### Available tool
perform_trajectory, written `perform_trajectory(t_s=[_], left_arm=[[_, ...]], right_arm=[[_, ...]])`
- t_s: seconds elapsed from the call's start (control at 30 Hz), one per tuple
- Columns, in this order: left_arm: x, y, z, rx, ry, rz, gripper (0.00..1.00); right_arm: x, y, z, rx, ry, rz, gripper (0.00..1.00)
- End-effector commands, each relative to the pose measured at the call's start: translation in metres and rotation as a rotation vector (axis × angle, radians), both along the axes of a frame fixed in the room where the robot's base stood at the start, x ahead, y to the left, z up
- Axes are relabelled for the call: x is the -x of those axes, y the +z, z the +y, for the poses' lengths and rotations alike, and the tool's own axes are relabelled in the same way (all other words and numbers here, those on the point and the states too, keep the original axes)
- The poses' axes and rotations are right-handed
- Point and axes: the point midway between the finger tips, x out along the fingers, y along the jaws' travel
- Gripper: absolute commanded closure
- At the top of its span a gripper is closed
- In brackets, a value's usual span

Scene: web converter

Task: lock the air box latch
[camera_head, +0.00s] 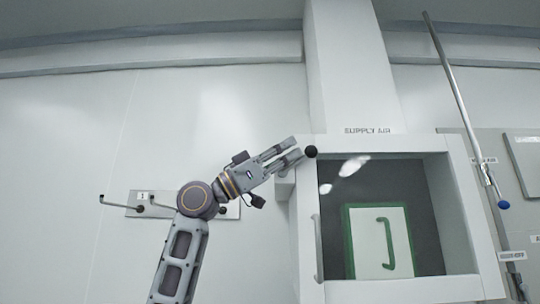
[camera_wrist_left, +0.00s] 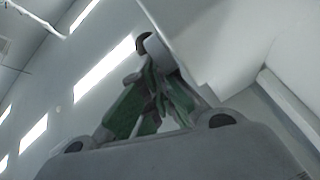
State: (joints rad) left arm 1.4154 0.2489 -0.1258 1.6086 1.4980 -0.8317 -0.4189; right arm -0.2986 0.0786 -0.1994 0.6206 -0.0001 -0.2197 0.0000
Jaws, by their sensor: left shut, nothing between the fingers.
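The white air box (camera_head: 463,168), under a "SUPPLY AIR" label, has a window front. A black round knob (camera_head: 311,151), apparently part of its latch, is at the upper left corner of the frame. My left gripper (camera_head: 301,149) reaches up and right from the left arm, with its fingertips right beside the knob; I cannot tell whether they touch it. The left wrist view shows the fingers (camera_wrist_left: 153,82) closed together with nothing between them. A dark rounded end on a pale piece (camera_wrist_left: 144,42), likely the knob, lies just beyond the tips. My right gripper is not in view.
A vertical handle (camera_head: 318,248) is on the box's left front edge. Behind the window is a green-framed panel (camera_head: 368,240). A plate with hooks (camera_head: 150,205) is on the left wall, partly behind my arm. A metal pole (camera_head: 455,90) stands at right. The wall at upper left is clear.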

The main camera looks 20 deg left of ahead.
Motion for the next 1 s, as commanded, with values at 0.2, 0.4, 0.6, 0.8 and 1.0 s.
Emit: perform_trajectory(t_s=[0.2, 0.4, 0.6, 0.8, 1.0], left_arm=[[-0.001, 0.001, -0.005, -0.017, 0.002, 0.004, 1.00], [-0.002, -0.002, -0.007, -0.076, 0.001, 0.022, 1.00], [-0.003, -0.003, -0.008, -0.104, 0.000, 0.031, 1.00], [-0.003, -0.004, -0.009, -0.121, 0.001, 0.035, 1.00], [-0.003, -0.004, -0.009, -0.130, 0.000, 0.038, 1.00]], right_arm=[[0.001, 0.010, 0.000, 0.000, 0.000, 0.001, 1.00], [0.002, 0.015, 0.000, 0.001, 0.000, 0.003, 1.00], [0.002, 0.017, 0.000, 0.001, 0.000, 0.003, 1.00], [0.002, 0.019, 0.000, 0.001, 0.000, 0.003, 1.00], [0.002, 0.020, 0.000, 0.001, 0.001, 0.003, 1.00]])
